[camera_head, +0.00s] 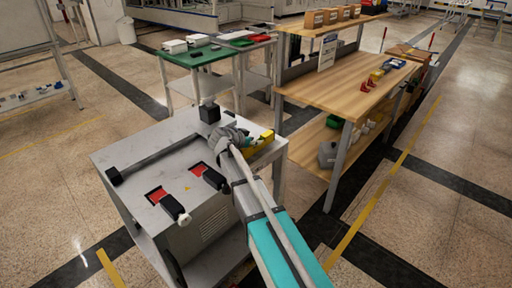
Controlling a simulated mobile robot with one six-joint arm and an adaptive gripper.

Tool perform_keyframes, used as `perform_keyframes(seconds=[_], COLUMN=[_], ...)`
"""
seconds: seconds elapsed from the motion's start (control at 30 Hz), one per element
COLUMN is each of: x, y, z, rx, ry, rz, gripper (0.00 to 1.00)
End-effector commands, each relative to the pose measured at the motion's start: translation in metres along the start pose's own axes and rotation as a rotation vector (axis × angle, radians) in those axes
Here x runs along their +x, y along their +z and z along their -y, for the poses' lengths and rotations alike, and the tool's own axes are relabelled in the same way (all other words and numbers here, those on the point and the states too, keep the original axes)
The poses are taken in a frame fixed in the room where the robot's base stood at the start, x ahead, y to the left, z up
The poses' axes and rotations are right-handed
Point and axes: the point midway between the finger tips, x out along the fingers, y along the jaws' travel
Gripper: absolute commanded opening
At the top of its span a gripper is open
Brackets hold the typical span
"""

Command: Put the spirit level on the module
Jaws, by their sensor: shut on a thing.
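A yellow bar, which looks like the spirit level (261,143), shows at the far right corner of a grey box-shaped unit (135,160). My gripper (243,138) is at the bar's left side and shut on it. My wrist and arm hide part of the bar, and I cannot tell whether it touches the surface below. The grey unit has a flat top with two red patches, black-and-white handles and a dark bar along its left side. I cannot tell for sure whether this unit is the module.
A wooden workbench (330,92) stands to the right, with small cartons on its upper shelf and red, yellow and blue items on top. A green-topped table (200,57) stands behind the unit. A small black block (209,113) is near the unit's back edge. Open floor lies left.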

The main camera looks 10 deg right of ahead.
Motion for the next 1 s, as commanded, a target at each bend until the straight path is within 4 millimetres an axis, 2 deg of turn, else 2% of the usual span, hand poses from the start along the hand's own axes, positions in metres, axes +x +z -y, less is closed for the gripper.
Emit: perform_keyframes(seconds=[0.13,0.67,0.7,0.87,0.9,1.0], x=[0.0052,0.0067,0.0067,0.0062,0.0062,0.0062], y=[0.0097,0.013,0.0132,0.0124,0.0124,0.0124], z=[0.0001,0.0004,0.0004,0.0004,0.0004,0.0004], rx=[0.0,-0.001,0.0,0.0,0.0,0.0], ry=[0.0,-0.001,-0.001,-0.001,-0.001,-0.001], rz=[-0.001,-0.001,0.0,0.0,0.0,0.0], gripper=[0.0,0.0,0.45,0.75,0.78,0.78])
